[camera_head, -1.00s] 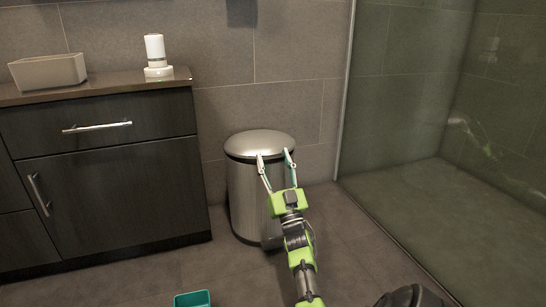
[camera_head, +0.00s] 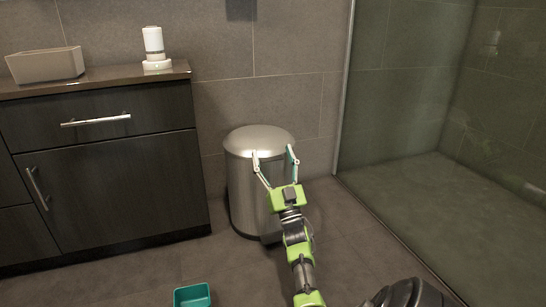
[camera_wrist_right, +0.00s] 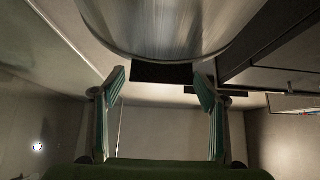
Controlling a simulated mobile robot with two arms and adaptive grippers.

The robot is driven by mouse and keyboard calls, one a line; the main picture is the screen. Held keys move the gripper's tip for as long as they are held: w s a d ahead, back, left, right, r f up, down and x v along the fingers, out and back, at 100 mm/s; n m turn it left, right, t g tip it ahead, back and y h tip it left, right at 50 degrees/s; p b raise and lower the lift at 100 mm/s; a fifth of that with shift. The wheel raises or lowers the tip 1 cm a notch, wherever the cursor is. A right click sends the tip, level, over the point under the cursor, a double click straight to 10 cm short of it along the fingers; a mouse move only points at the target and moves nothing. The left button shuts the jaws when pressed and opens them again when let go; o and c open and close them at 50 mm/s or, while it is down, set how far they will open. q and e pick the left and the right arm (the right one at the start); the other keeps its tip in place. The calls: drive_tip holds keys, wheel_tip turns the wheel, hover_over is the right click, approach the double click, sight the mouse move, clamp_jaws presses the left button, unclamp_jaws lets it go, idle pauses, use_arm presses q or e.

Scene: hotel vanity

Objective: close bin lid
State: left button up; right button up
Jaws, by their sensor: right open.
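The silver cylindrical bin (camera_head: 243,195) stands on the floor beside the cabinet. Its domed lid (camera_head: 258,137) lies down on the body with no visible gap. My right gripper (camera_head: 273,152) is open and empty, its two fingers spread in front of the bin's upper front edge. I cannot tell whether a fingertip touches the lid. In the right wrist view the curved metal of the bin (camera_wrist_right: 170,25) fills the top, beyond the open fingers (camera_wrist_right: 160,85). My left gripper is not in view.
A dark cabinet (camera_head: 115,190) stands left of the bin, with a beige box (camera_head: 45,66) and a white dispenser (camera_head: 154,48) on top. A teal container (camera_head: 192,296) sits on the floor at front. A glass shower panel (camera_head: 420,90) is at right.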

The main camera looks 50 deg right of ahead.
wheel_tip(320, 180, up, 10)
idle(0.5)
idle(0.4)
